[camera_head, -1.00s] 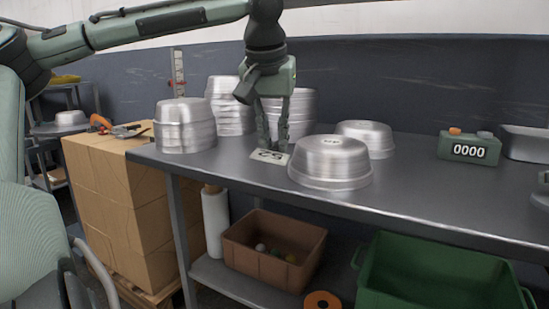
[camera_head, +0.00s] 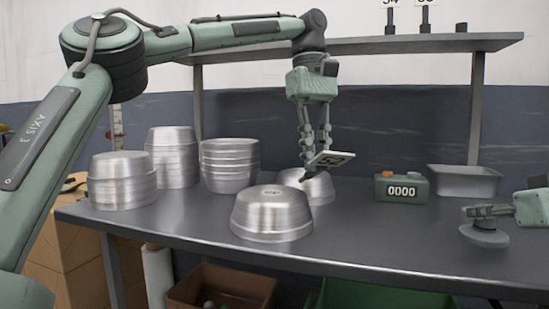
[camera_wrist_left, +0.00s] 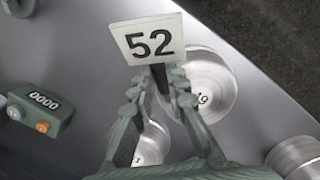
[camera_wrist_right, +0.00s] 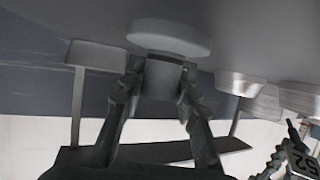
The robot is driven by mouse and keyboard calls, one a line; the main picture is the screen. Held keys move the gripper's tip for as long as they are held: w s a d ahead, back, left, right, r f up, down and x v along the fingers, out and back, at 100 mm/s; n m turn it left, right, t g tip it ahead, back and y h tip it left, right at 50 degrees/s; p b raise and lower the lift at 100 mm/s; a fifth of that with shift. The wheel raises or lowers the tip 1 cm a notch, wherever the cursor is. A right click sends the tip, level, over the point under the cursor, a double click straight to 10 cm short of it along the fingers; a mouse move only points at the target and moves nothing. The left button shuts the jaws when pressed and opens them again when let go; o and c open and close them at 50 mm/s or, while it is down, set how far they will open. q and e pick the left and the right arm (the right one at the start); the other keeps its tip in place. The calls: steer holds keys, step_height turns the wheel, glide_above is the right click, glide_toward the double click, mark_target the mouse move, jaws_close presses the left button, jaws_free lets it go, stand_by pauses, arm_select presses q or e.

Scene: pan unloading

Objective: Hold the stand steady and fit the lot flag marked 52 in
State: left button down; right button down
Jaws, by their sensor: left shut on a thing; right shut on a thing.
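The lot flag (camera_head: 331,159) is a white plate with a black 52 and a dark stem. My left gripper (camera_head: 312,160) is shut on it and holds it above the pans; the 52 reads clearly in the left wrist view (camera_wrist_left: 152,40). The stand (camera_head: 484,237) is a round grey base on the right part of the table. My right gripper (camera_head: 478,212) is shut on its upper part, which its fingers partly hide. In the right wrist view the stand's disc (camera_wrist_right: 170,38) lies flat against the table. The flag and stand are well apart.
An upturned pan (camera_head: 272,214) stands below the flag, with another pan behind it and pan stacks (camera_head: 122,181) at left. A 0000 counter (camera_head: 401,188) and a metal tray (camera_head: 464,181) sit at the back. A raised shelf (camera_head: 400,45) holds other flags. The table's front right is clear.

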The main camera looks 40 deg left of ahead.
arm_select(q)
steer(key=w+d+r+n+t+h, duration=0.2)
steer(key=w+d+n+t+h, duration=0.3)
steer(key=d, duration=0.8)
steer(key=w+d+r+n+t+h, duration=0.25)
steer(key=w+d+n+h, duration=0.4)
steer(key=d, duration=0.65)
steer(key=shift+t+y, duration=0.25)
steer(key=shift+y, duration=0.5)
steer(key=shift+w+a+f, duration=0.1)
steer(key=shift+w+f, duration=0.15)
steer(key=shift+f, duration=0.85)
steer(key=shift+w+f, duration=0.25)
steer(key=shift+f, duration=0.8)
steer(key=shift+f, duration=2.05)
steer(key=c, duration=1.4)
jaws_free()
steer(key=v, duration=1.2)
steer(key=shift+r, duration=0.1)
